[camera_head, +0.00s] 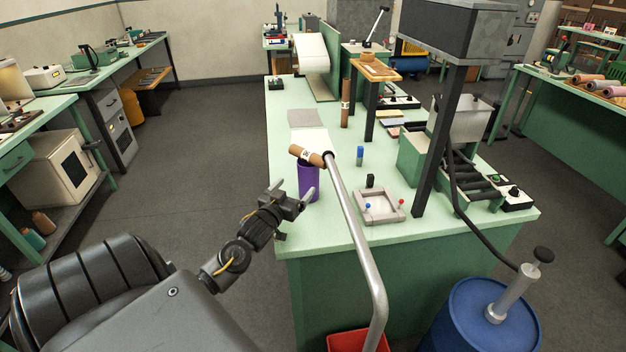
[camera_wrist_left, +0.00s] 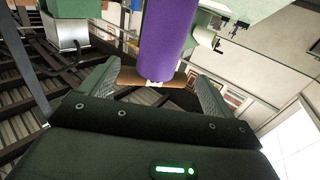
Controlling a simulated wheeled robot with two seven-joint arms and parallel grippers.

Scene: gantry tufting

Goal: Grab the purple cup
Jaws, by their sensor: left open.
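The purple cup (camera_head: 309,182) stands upright on the pale green table (camera_head: 316,234), near its left edge. A brown roll (camera_head: 306,155) on the end of a bent metal tube hides its top in the head view. My left gripper (camera_head: 296,199) is at the table's left edge, beside the cup, with its fingers pointing toward it. In the left wrist view the purple cup (camera_wrist_left: 166,45) shows ahead, between the two open fingers of the left gripper (camera_wrist_left: 158,82). The gripper is open and empty. My right gripper is not in view.
The bent metal tube (camera_head: 357,235) passes just right of the cup. A blue marker (camera_head: 360,155) and a small square frame (camera_head: 380,207) are farther right on the table. A blue barrel (camera_head: 480,318) and a red bin (camera_head: 357,342) stand at the front.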

